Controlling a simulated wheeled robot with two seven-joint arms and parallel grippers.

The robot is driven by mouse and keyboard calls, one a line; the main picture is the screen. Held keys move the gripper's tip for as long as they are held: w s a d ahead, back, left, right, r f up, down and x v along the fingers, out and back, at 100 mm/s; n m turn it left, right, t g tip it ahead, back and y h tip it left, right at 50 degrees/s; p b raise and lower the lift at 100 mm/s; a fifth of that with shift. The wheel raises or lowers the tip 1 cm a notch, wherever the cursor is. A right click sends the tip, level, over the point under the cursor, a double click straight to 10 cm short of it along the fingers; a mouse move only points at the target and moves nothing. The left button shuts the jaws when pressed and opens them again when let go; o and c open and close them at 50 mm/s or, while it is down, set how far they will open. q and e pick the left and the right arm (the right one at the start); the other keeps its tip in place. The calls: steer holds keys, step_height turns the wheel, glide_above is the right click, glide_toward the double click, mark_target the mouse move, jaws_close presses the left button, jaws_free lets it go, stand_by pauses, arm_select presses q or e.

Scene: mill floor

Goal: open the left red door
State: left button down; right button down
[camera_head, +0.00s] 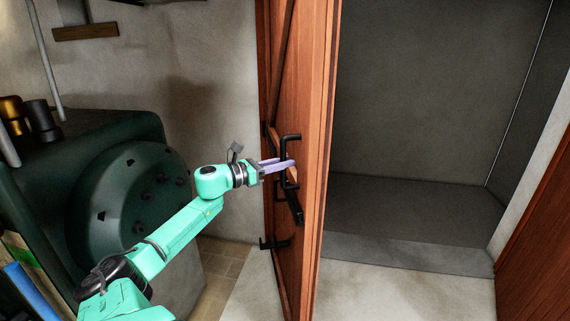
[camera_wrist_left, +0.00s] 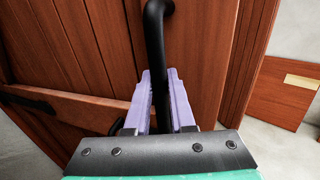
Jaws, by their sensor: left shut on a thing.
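The left red door (camera_head: 308,240) stands open, swung toward me and seen nearly edge-on in the head view. Its planks (camera_wrist_left: 98,45) fill much of the left wrist view. A black bar handle (camera_head: 286,150) is fixed on its left-hand face; the handle also shows in the left wrist view (camera_wrist_left: 154,40). My left gripper (camera_head: 285,164), with pale purple fingers, is shut on this handle, one finger on each side of the bar. My right gripper is in neither view.
The doorway opens onto a dark grey recess (camera_head: 420,90) with a low step (camera_head: 420,252). Another red door (camera_head: 540,250) stands at the right edge. A dark green machine (camera_head: 125,180) stands close to my left arm. Pale floor (camera_head: 400,295) lies clear in front.

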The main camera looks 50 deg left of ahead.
arm_select(q)
steer(key=shift+r, duration=0.15)
steer(key=c, duration=0.8)
jaws_free()
steer(key=shift+o, duration=0.2)
steer(key=s+a+b, duration=0.2)
steer(key=s+b, duration=0.1)
steer(key=s, duration=1.1)
steer(key=shift+a+b, duration=0.3)
steer(key=shift+b, duration=0.05)
steer(key=shift+s, duration=0.1)
